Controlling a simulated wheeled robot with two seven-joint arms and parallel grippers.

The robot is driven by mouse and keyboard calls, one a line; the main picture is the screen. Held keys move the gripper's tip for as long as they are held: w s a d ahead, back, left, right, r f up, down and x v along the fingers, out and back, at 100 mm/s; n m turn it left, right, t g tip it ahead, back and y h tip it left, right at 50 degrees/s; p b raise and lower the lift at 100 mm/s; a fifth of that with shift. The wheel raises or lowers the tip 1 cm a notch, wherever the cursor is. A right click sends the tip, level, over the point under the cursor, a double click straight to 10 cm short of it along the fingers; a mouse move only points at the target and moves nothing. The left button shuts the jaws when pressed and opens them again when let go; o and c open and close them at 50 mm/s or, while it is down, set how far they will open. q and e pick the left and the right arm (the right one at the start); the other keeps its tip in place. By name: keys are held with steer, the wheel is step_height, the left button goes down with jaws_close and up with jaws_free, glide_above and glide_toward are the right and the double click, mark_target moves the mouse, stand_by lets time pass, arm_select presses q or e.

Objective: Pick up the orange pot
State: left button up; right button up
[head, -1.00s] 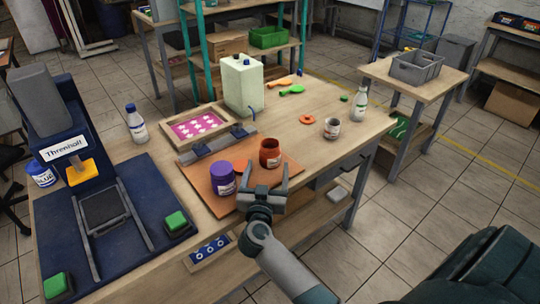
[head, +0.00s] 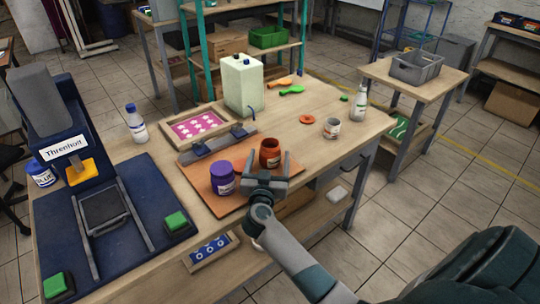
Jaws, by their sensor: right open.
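The orange pot (head: 270,151) is a small rust-orange jar with a dark open top and a pale label. It stands upright on an orange-brown board on the workbench. My right gripper (head: 268,160) comes in from the front, low over the board. Its two fingers point toward the pot, one on each side of its lower part. The gripper is open; whether a finger touches the pot cannot be told. My left gripper is not in view.
A purple pot (head: 222,179) stands on the board (head: 200,165) just left of the gripper. A framed pink screen (head: 196,126) lies behind. A press (head: 70,140) fills the table's left. A white jar (head: 331,128) and an orange ring (head: 306,120) are to the right.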

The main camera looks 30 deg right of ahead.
stand_by(0.4)
steer(key=shift+r, duration=0.1)
steer(key=c, duration=1.3)
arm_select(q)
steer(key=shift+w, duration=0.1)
arm_select(e)
steer(key=shift+r, duration=0.5)
step_height(320, 180, up, 4)
steer(key=shift+f+p, duration=0.2)
steer(key=shift+p, duration=0.4)
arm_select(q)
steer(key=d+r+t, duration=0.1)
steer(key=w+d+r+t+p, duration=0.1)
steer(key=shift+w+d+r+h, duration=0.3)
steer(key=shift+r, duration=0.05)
arm_select(e)
steer(key=s+d+r, duration=0.2)
steer(key=s, duration=0.1)
steer(key=s+d+r, duration=0.2)
steer(key=d, duration=0.1)
steer(key=s+d+r, duration=0.2)
steer(key=s+d, duration=0.1)
steer(key=shift+s+r, duration=0.2)
steer(key=shift+s, duration=0.1)
